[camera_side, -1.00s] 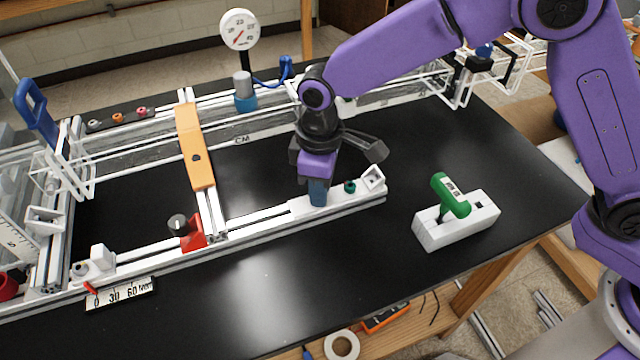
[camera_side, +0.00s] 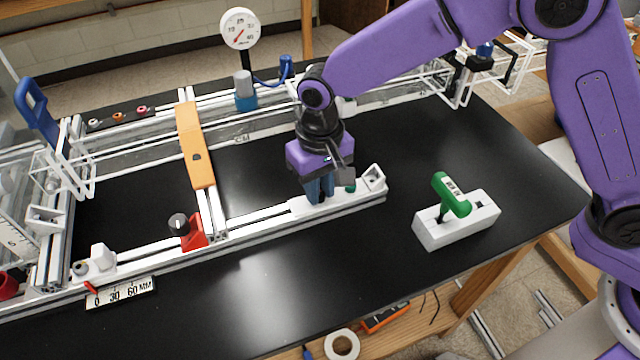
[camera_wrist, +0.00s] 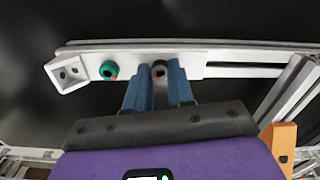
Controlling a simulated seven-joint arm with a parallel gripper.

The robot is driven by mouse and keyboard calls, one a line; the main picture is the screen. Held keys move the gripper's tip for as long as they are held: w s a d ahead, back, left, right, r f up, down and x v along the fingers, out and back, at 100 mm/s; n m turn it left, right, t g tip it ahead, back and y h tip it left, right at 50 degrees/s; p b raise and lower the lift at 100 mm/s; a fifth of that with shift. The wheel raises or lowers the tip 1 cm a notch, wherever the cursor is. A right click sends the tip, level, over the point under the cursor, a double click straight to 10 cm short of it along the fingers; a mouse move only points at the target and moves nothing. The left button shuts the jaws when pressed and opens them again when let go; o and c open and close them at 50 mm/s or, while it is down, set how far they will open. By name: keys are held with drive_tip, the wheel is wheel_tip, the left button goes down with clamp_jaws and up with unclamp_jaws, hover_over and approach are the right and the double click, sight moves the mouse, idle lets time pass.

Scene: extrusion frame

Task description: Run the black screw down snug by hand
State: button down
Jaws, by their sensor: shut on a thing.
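My gripper (camera_side: 319,196) points down over the white plate on the front rail, its two blue fingers low at the plate. In the wrist view my gripper (camera_wrist: 159,78) has its fingers on either side of the black screw (camera_wrist: 159,69), shut on it. The screw's round dark head shows between the fingertips with a small reddish mark. In the side view the fingers hide this screw. The white plate (camera_wrist: 215,58) lies along the rail under it. I cannot tell how far down the screw sits.
A green screw (camera_wrist: 108,70) and a white angled bracket (camera_wrist: 68,73) sit close by on the same plate. A green-handled tool (camera_side: 451,195) stands in a white block (camera_side: 470,224) at right. A red bracket (camera_side: 194,236) with a dark knob is on the rail at left.

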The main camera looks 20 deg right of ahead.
sight(321, 198)
drive_tip(key=shift+r+m, duration=0.15)
drive_tip(key=shift+m, duration=0.25)
drive_tip(key=c, duration=1)
unclamp_jaws()
drive_tip(key=shift+o, duration=0.2)
wheel_tip(321, 198, up, 17)
drive_tip(key=shift+r, duration=0.2)
drive_tip(key=s+d+f+n, duration=0.3)
drive_tip(key=s+d, duration=0.5)
drive_tip(key=d, duration=0.2)
drive_tip(key=s+d+f+n, duration=0.2)
drive_tip(key=s+d+n, duration=0.2)
drive_tip(key=s+d, duration=0.4)
drive_tip(key=s+d+f+n, duration=0.3)
drive_tip(key=s+d, duration=0.5)
drive_tip(key=d, duration=0.5)
drive_tip(key=shift+d+f+n, duration=0.35)
drive_tip(key=shift+n, duration=0.35)
